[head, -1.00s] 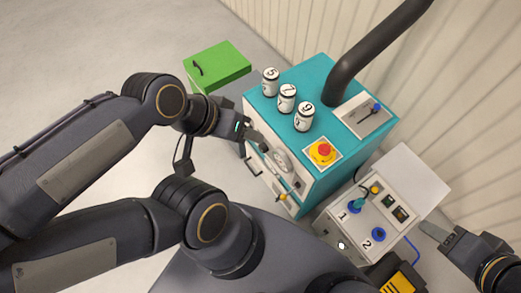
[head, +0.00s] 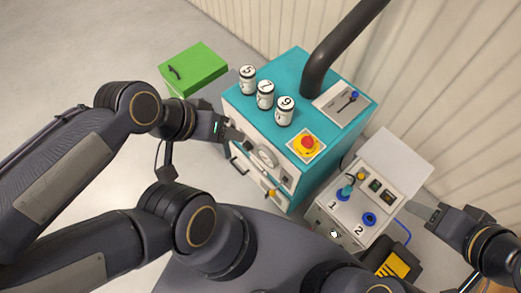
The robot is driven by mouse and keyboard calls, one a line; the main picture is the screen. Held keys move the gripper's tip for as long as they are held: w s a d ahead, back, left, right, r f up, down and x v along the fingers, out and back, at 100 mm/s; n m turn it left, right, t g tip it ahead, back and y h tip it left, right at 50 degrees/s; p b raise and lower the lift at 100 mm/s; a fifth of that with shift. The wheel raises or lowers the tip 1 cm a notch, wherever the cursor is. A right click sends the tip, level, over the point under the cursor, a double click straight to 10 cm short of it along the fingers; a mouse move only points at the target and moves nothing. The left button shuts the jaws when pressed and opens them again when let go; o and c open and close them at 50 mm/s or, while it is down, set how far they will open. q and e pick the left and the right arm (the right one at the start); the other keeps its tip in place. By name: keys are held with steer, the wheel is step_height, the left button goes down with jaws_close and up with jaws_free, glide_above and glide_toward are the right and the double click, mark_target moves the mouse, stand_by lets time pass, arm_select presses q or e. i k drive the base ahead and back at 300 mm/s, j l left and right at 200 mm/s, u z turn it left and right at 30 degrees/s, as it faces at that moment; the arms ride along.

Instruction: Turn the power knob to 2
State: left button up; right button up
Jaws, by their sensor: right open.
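A teal machine (head: 245,104) stands in the middle. Its front face carries a pale round dial (head: 266,157), a small dark switch (head: 285,180) and a yellow-tipped lever (head: 272,194). No power label or knob setting is readable, so I cannot tell which control is the power knob. My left gripper (head: 237,137) is at the machine's front, just left of the dial; its jaw gap is not clear. A white box (head: 349,219) to the right has marks 1 and 2, a teal piece at 1 and a blue ring at 2. My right gripper (head: 425,212) is open, right of this box.
Reels marked 5, 7 and 9 (head: 285,111) stand on the machine top, near a red-and-yellow stop button (head: 307,143) and a thick dark pipe (head: 335,49). A green box (head: 195,66) stands behind left. A yellow-and-black item (head: 393,265) lies at lower right.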

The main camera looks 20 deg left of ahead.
mark_target(246, 145)
steer(key=j+u, duration=0.5)
steer(key=i+j+u, duration=0.1)
steer(key=j+u, duration=0.35)
